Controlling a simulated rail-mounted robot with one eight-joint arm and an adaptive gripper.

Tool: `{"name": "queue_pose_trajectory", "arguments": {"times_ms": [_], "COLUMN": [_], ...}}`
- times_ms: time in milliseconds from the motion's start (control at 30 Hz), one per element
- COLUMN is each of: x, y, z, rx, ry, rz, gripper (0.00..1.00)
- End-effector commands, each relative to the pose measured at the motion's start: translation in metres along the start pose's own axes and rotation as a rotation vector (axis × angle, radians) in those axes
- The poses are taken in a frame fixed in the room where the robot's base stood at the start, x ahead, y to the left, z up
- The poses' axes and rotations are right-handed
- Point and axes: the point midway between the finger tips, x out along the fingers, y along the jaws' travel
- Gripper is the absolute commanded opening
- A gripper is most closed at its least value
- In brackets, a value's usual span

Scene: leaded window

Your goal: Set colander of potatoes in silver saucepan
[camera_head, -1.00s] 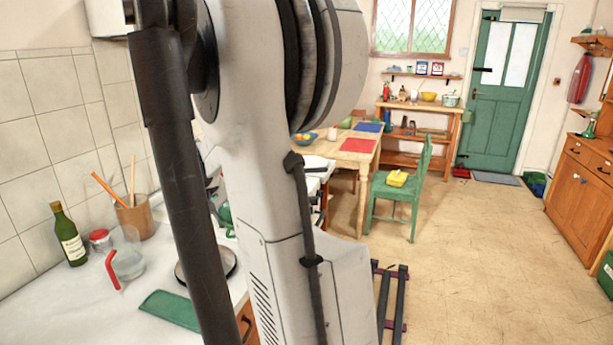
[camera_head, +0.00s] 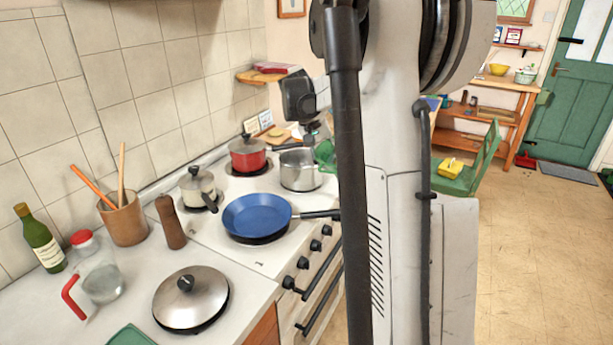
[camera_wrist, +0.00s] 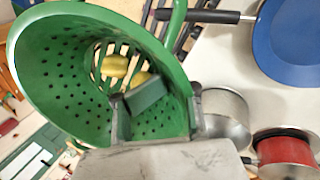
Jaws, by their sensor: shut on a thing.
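The green colander (camera_wrist: 60,75) fills the left of the wrist view, with yellow potatoes (camera_wrist: 115,66) inside. In the head view a bit of the colander (camera_head: 326,155) shows by the saucepan's right rim; my own arm hides the rest. My gripper (camera_wrist: 155,98) is shut on the colander's rim or wall. I cannot tell the gap between colander and saucepan.
A red pot (camera_head: 248,157), a cream pot (camera_head: 197,188) and a blue frying pan (camera_head: 256,216) crowd the stove. The frying pan's handle points right. A steel lid (camera_head: 191,298), pepper mill (camera_head: 171,222) and glass jug (camera_head: 100,280) are on the counter. Tiled wall (camera_head: 160,80) stands behind.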

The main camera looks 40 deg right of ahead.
Motion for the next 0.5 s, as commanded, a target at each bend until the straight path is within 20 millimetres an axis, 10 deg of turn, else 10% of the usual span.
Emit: {"name": "queue_pose_trajectory", "arguments": {"times_ms": [500], "x": [-0.084], "y": [-0.121], "z": [-0.132], "rx": [-0.075], "ry": [0.030], "rz": [-0.149], "gripper": [0.00]}}
